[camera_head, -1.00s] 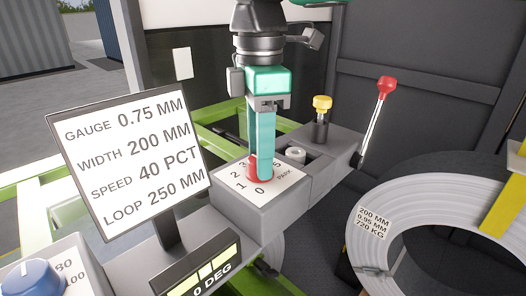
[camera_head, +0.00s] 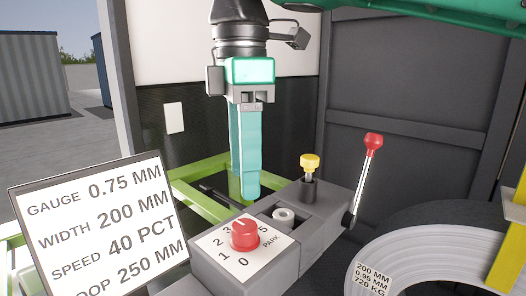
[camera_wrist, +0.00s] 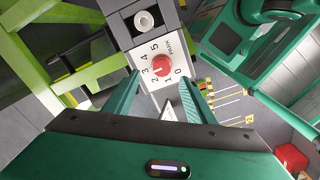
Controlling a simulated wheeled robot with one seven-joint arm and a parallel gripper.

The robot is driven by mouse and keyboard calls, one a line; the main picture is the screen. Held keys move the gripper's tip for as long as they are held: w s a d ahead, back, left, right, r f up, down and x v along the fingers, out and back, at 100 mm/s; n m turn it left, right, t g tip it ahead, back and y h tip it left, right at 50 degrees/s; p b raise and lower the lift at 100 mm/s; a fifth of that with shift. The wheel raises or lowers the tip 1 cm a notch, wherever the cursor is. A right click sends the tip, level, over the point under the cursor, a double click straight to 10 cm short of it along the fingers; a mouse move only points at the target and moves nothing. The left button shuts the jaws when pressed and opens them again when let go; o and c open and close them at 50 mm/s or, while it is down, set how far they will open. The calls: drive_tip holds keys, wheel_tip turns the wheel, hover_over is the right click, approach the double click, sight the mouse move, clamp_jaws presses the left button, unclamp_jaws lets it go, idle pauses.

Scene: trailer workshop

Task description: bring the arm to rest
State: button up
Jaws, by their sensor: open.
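My gripper (camera_head: 249,192) hangs fingers-down above and behind the red knob (camera_head: 244,235) on the grey control box. It is empty and apart from the knob. In the wrist view the two teal fingers of my gripper (camera_wrist: 158,105) stand apart, with the red knob (camera_wrist: 162,66) beyond them on its white dial plate. The dial carries numbers and the word PARK. In the head view one finger largely hides the other.
A display panel (camera_head: 100,228) stands at left. A yellow-capped plunger (camera_head: 309,165), a white ring (camera_head: 284,216) and a red-topped lever (camera_head: 372,145) are on or beside the box. A large coil (camera_head: 420,262) is at right. Green rails (camera_head: 200,168) run behind.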

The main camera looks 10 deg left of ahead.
drive_tip(key=shift+r, duration=0.95)
drive_tip(key=shift+s, duration=0.1)
drive_tip(key=w+d+f+m, duration=0.2)
drive_tip(key=d+f+m, duration=0.3)
drive_tip(key=d, duration=0.5)
drive_tip(key=w+d+f+m, duration=0.2)
drive_tip(key=d+f+m, duration=0.35)
drive_tip(key=d, duration=0.45)
drive_tip(key=w+d+f+m, duration=0.3)
drive_tip(key=d+f+m, duration=0.25)
drive_tip(key=d, duration=0.55)
drive_tip(key=s+d+f+m, duration=1.3)
drive_tip(key=s+d+f, duration=0.1)
drive_tip(key=s+d, duration=0.2)
drive_tip(key=shift+s+d+f, duration=0.15)
drive_tip(key=shift+s+d, duration=0.15)
drive_tip(key=shift+d, duration=0.4)
